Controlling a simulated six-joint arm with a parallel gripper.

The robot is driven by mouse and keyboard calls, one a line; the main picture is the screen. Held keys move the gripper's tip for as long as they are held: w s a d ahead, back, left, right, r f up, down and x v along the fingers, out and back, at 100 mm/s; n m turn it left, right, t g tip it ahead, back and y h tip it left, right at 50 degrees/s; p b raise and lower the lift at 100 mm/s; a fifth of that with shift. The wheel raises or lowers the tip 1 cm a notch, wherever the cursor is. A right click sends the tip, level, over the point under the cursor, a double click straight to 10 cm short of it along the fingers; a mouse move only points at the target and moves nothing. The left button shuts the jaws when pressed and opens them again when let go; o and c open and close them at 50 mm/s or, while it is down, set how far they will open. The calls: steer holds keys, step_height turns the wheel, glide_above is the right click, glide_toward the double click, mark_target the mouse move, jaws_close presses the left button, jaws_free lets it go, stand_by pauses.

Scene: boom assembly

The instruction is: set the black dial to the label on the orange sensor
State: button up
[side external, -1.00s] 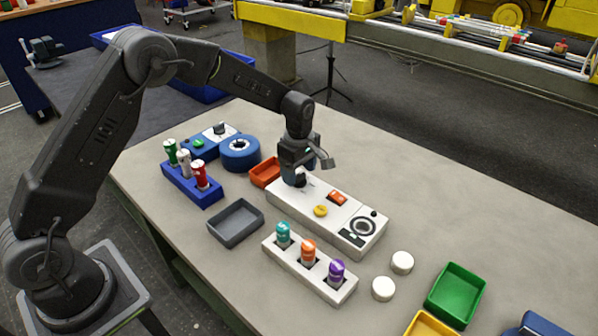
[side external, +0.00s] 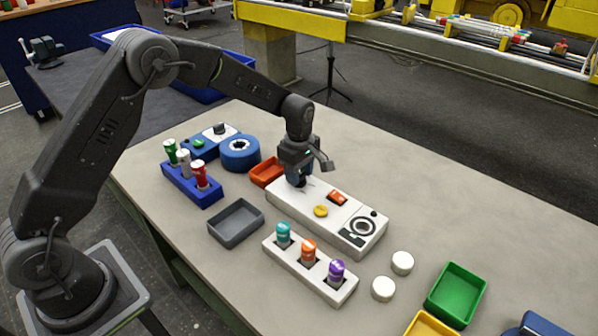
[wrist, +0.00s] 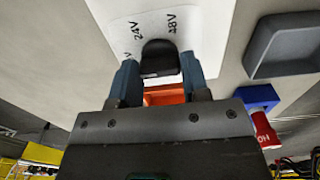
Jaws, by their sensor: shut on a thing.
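The black dial (wrist: 160,58) is at one end of the white panel (side external: 340,222). My gripper (wrist: 160,75) is shut on the dial, with one blue-grey finger on each side of it. In the wrist view, printed marks "24V" and "48V" stand around the dial; another mark is partly hidden. In the side view my gripper (side external: 298,180) points down at the panel's far-left end and mostly hides the dial. The orange sensor (side external: 308,252) stands upright in the middle slot of the white rack (side external: 282,267). Its label is too small to read.
The panel also carries a yellow knob (side external: 320,211), an orange-red switch (side external: 337,198) and a round gauge (side external: 362,227). An orange-red tray (side external: 266,173) and a blue ring-shaped part (side external: 240,153) are close by. A grey tray (side external: 236,224) lies in front.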

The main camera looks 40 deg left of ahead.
steer(key=shift+m, duration=0.3)
steer(key=m, duration=1.3)
steer(key=shift+m, duration=0.3)
steer(key=m, duration=0.4)
steer(key=shift+m, duration=0.3)
steer(key=m, duration=0.5)
steer(key=o, duration=0.9)
